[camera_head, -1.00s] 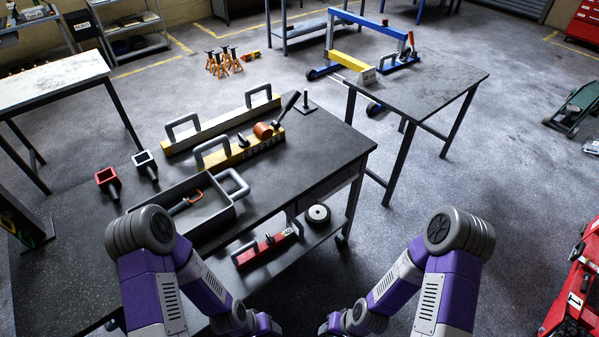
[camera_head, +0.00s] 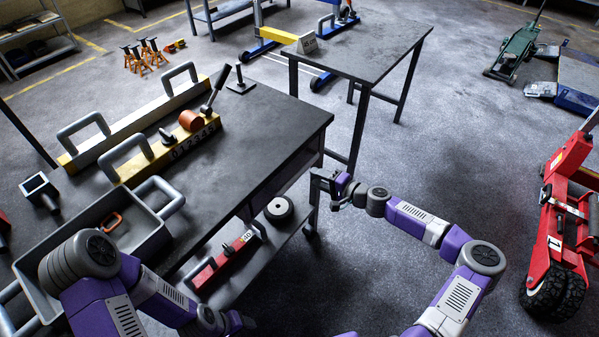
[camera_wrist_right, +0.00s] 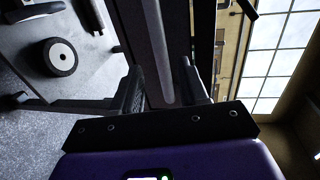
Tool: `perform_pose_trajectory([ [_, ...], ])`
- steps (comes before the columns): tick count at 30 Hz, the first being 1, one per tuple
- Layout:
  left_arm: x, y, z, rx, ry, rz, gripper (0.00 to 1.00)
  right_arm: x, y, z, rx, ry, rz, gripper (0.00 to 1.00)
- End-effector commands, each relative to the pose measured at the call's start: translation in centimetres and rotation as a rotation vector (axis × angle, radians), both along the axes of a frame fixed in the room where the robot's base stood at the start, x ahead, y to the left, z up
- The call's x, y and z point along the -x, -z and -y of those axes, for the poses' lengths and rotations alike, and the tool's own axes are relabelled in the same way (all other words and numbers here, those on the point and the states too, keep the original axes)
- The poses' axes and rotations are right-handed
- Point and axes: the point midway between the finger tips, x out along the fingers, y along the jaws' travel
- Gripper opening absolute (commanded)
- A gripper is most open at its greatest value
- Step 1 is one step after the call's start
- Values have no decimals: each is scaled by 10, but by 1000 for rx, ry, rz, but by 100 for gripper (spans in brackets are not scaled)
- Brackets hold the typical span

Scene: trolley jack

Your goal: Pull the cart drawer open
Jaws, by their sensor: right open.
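The cart (camera_head: 262,120) is a dark-topped metal workbench on the left in the head view. Its drawer front (camera_head: 283,178) lies under the top near the right end and looks shut. My right gripper (camera_head: 326,180) is beside the cart's right front corner, close to the drawer front. In the right wrist view its two fingers (camera_wrist_right: 165,85) are open. A long grey bar (camera_wrist_right: 157,45), which looks like the drawer handle, runs between them in the picture. I cannot tell whether the fingers touch it. My left arm crosses the lower left of the head view; its gripper is out of frame.
On the cart top are a grey tray (camera_head: 150,232), a yellow numbered bar (camera_head: 190,140) and a longer handled bar (camera_head: 130,125). The lower shelf holds a red tool (camera_head: 225,262) and a wheel (camera_head: 279,209). Another table (camera_head: 365,50) stands behind. Floor to the right is clear up to a red jack (camera_head: 565,215).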

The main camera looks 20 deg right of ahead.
Motion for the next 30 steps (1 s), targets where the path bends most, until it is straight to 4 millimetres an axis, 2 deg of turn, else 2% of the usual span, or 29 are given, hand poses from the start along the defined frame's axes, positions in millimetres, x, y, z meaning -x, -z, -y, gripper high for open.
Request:
perform_pose_trajectory([
  [13,0,16,0,0,0,0,59,-49,12,-39,-1,-1,1,43],
  [25,0,18,0,0,0,0,59,-55,13,-44,0,0,0,43],
  [30,0,18,0,0,0,0,59,-55,13,-44,0,0,0,17],
])
